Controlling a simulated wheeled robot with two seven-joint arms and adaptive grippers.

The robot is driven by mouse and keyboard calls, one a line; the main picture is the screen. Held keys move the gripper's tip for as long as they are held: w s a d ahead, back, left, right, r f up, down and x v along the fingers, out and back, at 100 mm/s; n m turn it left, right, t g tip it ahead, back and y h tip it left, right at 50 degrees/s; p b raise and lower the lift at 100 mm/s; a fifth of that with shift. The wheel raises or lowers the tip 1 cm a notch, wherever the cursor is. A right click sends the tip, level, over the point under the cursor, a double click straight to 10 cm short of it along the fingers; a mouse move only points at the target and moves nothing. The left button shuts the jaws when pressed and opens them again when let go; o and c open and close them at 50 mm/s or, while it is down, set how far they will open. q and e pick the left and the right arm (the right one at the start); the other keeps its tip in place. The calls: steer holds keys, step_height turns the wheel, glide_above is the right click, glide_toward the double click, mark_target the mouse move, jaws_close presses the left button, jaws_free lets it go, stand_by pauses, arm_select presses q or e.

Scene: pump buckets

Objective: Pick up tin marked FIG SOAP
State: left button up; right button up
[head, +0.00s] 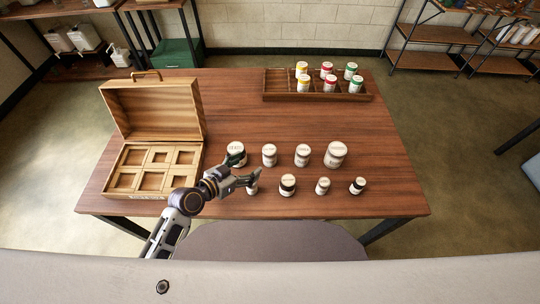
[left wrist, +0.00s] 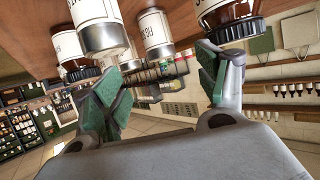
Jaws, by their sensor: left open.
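Several white tins and jars stand in two rows on the wooden table. Their labels are too small in the head view to tell which says FIG SOAP. My left gripper (head: 246,169) is open and empty, pointing right among the left end of the rows. It partly covers a white tin (head: 236,148) behind it and a small one (head: 252,189) in front. In the left wrist view, which is upside down, a silver-lidded white tin (left wrist: 156,30) is ahead between the open fingers (left wrist: 158,78); its label is only partly legible. Another silver-lidded tin (left wrist: 95,25) is nearer. My right gripper is not in view.
More containers stand close to the right, including a dark-lidded jar (head: 288,184) and a wide tin (head: 335,153). An open wooden case (head: 153,131) is at the left. A divided tray (head: 277,86) with coloured jars is at the back. The table's middle is clear.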

mark_target(265, 155)
arm_select(q)
steer(key=shift+p+x, duration=0.35)
steer(key=shift+x, duration=3.55)
steer(key=shift+d, duration=0.1)
steer(key=shift+x, duration=2.7)
steer(key=c, duration=1.2)
steer(key=shift+o, duration=0.2)
steer(key=shift+r, duration=0.15)
steer(key=shift+r+p, duration=0.35)
steer(key=shift+r, duration=4.5)
